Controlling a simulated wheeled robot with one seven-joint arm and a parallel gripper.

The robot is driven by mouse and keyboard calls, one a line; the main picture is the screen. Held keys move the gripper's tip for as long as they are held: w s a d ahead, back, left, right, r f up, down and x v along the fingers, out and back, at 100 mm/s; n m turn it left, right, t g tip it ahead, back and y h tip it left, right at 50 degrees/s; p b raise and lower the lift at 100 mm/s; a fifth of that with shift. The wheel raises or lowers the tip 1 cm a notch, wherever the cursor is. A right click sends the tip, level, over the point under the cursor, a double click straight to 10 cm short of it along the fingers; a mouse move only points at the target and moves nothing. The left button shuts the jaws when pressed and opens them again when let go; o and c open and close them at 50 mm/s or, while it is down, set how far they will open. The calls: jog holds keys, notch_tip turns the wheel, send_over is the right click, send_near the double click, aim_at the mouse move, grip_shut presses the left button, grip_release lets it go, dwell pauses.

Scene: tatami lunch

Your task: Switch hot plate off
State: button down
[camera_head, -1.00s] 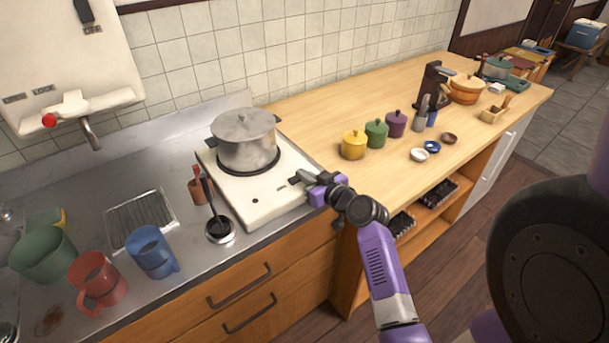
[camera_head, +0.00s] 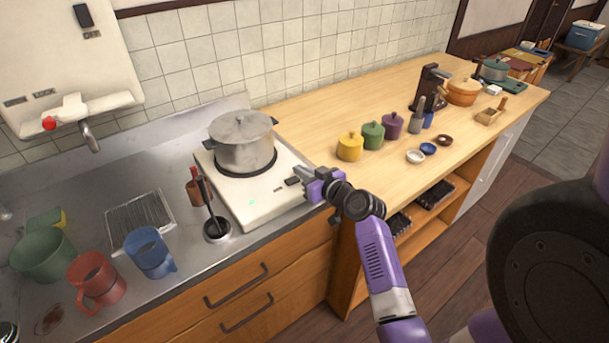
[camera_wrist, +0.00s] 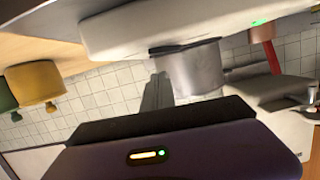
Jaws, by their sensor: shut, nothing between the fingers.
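The white hot plate (camera_head: 236,192) stands on the steel counter, and a lidded grey pot (camera_head: 243,145) sits on its round burner. A small green light (camera_head: 252,202) shows on the hot plate's front; it also glows in the wrist view (camera_wrist: 260,22). A dark control (camera_head: 291,181) sits at the hot plate's front right. My gripper (camera_head: 299,172) is shut and empty, with its tips close to that corner. I cannot tell whether they touch it. In the wrist view, the fingers point towards the hot plate (camera_wrist: 125,32) and the pot (camera_wrist: 194,72).
A ladle in a holder (camera_head: 216,229) stands left of the hot plate. Blue (camera_head: 150,254) and red (camera_head: 96,283) mugs are further left by a drying rack (camera_head: 140,220). Yellow (camera_head: 350,147), green and purple jars stand on the wooden counter to the right.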

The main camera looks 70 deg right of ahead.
notch_tip(320, 180, up, 3)
jog(key=shift+d+f+p, duration=0.15)
jog(key=shift+f+p, duration=0.05)
jog(key=shift+p, duration=0.3)
jog(key=shift+s+a+f+b, duration=0.25)
jog(key=shift+s+b, duration=0.15)
jog(key=shift+s, duration=0.1)
jog(key=shift+s+a+f+b, duration=0.15)
jog(key=shift+s+a+b, duration=0.1)
jog(key=shift+s+b, duration=0.2)
jog(key=b+v, duration=0.1)
jog(key=v, duration=0.7)
jog(key=shift+d+r, duration=0.1)
